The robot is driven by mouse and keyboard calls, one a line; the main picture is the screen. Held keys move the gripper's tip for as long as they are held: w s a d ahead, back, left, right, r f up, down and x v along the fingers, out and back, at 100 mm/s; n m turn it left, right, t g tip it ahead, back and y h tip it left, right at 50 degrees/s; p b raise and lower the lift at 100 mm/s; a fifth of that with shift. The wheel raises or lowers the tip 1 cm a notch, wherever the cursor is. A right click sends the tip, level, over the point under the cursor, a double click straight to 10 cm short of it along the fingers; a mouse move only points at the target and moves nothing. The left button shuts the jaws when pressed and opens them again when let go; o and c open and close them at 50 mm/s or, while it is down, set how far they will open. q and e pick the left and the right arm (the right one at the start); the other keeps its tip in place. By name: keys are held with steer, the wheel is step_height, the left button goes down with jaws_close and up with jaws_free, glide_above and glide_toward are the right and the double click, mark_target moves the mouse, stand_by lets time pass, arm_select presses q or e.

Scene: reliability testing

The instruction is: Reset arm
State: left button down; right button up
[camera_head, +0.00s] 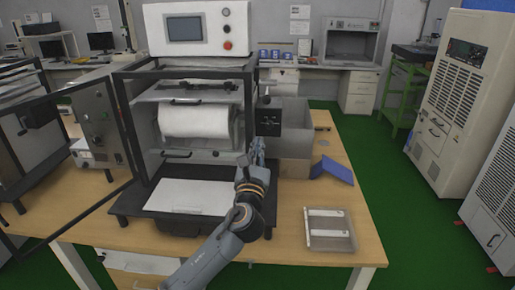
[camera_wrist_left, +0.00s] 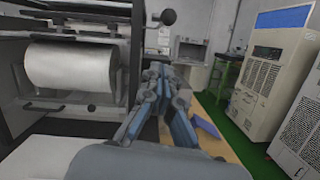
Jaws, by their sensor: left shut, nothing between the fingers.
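My left arm (camera_head: 212,255) reaches up from the bottom middle of the head view, over the front right of the test machine's black base. My left gripper (camera_head: 257,150) is in front of the machine's right side, near a black control box. In the left wrist view its blue-grey fingers (camera_wrist_left: 165,75) point forward, close together, with nothing seen between them. I cannot tell whether the gripper touches the machine. My right gripper is in neither view.
The test machine (camera_head: 195,30) holds a white roll (camera_head: 195,121) above a white plate (camera_head: 190,196). Its door stands open at left. A blue bin (camera_head: 333,170) and a shallow tray (camera_head: 330,244) lie right on the wooden table (camera_head: 290,200). Green floor (camera_head: 385,205) is clear before the white cabinets (camera_head: 455,90).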

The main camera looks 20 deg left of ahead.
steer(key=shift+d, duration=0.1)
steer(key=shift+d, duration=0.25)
